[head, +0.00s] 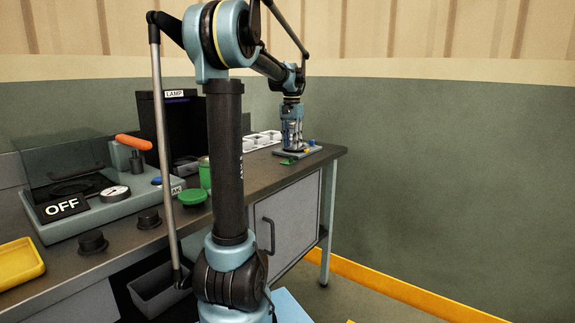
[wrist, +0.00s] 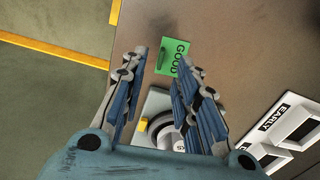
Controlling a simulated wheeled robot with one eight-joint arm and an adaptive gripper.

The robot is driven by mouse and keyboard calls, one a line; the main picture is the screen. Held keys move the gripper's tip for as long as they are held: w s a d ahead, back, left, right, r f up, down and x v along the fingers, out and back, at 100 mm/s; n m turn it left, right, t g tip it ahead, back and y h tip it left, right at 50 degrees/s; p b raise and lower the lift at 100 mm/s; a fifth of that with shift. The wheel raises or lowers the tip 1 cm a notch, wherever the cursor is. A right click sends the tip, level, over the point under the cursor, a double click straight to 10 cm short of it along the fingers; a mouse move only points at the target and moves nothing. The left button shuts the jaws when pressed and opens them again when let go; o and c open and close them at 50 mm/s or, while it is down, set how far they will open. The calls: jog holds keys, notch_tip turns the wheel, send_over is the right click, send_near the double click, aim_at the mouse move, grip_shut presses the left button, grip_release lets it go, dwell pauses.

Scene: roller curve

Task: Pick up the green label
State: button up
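The green label (wrist: 173,57) reads "GOOD" in dark letters and lies flat on the brown table top in the wrist view. It has a darker green raised strip on its left part. In the head view it shows as a small green patch (head: 288,161) near the table's far end. My gripper (wrist: 164,60) is open and empty, pointing down at the table. In the wrist view the label appears between and just beyond the fingertips. The height gap is hard to judge. In the head view my gripper (head: 291,149) is right above the label area.
A grey device (wrist: 155,105) with a yellow part lies close to the fingers. A white tray marked "EARLY" (wrist: 270,119) is at right. The table's edge is close on the left.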

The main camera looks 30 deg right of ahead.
jog(key=shift+w+a+f, duration=0.1)
jog(key=shift+f, duration=1.35)
jog(key=shift+w+a+f, duration=0.1)
jog(key=shift+f, duration=1.35)
jog(key=shift+d, duration=0.1)
grip_shut()
